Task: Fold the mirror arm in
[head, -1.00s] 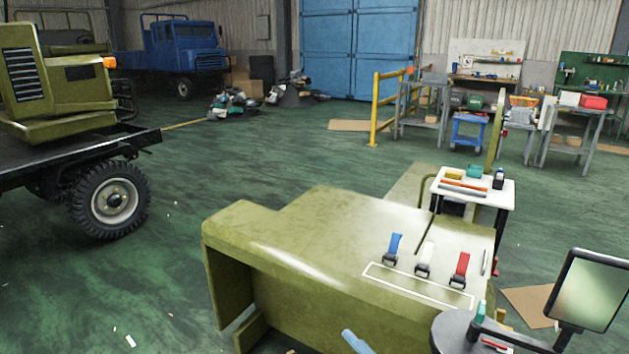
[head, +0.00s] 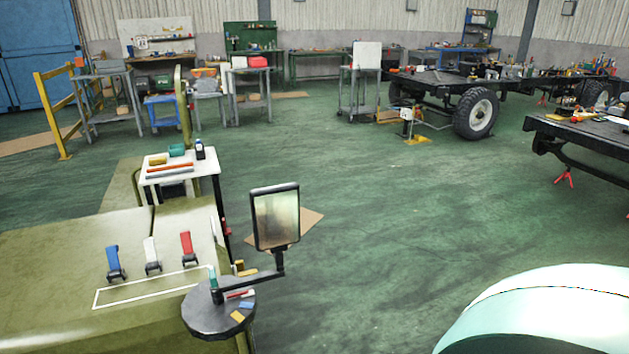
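The mirror (head: 276,219) is a dark-framed rectangle standing upright, right of the olive cab panel (head: 60,262). Its black mirror arm (head: 252,279) runs from a pivot near the panel's right edge out to the right, to the mirror's foot, so it sticks out from the panel. A round dark tray (head: 213,318) with small coloured pieces lies at the pivot end. Neither gripper is in view. A large pale rounded shape at the bottom right seems to be part of my own body.
Blue, white and red clips (head: 151,254) stand on the panel beside a white outline. A small white table (head: 178,168) with items stands behind. A yellow rail (head: 58,112) is at the left. Wheeled chassis frames (head: 458,88) stand back right. The middle floor is clear.

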